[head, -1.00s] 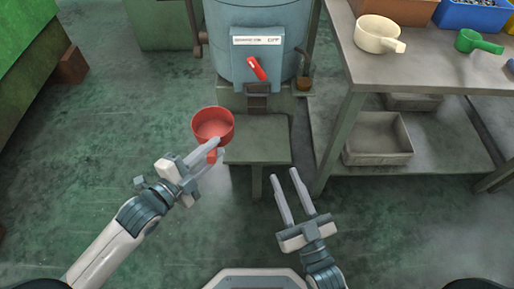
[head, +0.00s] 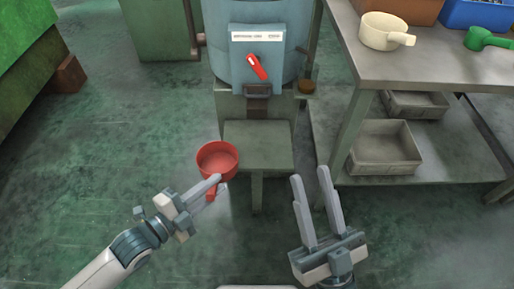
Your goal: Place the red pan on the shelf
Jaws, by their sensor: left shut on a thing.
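The red pan (head: 217,158) is a round open cup with a short handle. My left gripper (head: 214,186) is shut on its handle and holds it upright, beside the left edge of the small stand; the pan looks empty. My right gripper (head: 311,188) is open and empty, its fingers pointing away from me, to the right of the stand. The shelf is the metal rack on the right, with an upper top (head: 425,62) and a lower level (head: 450,150).
On the upper top are a cream pan (head: 383,31), a green scoop (head: 485,40), a brown bin (head: 405,8) and a blue bin (head: 478,14). Grey trays (head: 385,160) sit on the lower level. A blue-grey machine (head: 257,60) stands behind the low stand (head: 258,148).

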